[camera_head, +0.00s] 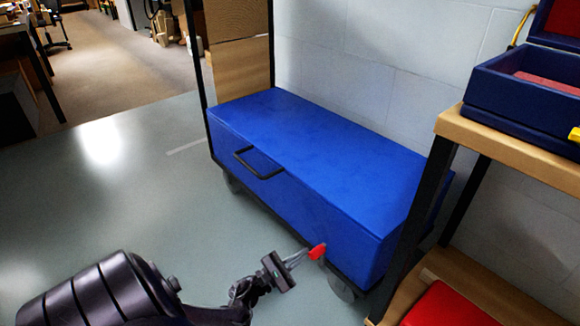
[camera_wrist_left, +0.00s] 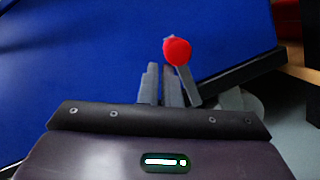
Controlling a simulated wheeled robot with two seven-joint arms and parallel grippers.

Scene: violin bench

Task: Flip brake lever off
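The brake lever's round red knob (camera_head: 317,252) shows at the lower front edge of the blue cart, near a wheel. In the left wrist view the red knob (camera_wrist_left: 177,51) stands just beyond my finger tips, slightly right of centre. My left gripper (camera_head: 303,256) reaches in from the lower left, its tips at or very close to the knob. In the wrist view its grey fingers (camera_wrist_left: 160,80) are close together. A slanted grey bar lies beside them below the knob. I cannot tell which bar is the lever stalk, or whether the fingers grip it. My right gripper is not in view.
The blue cart (camera_head: 310,150) has a black handle (camera_head: 258,164) and a wheel (camera_head: 341,288) near the lever. A wooden-topped bench (camera_head: 510,150) with a dark blue case (camera_head: 520,100) stands close on the right. The floor (camera_head: 110,200) at left is clear.

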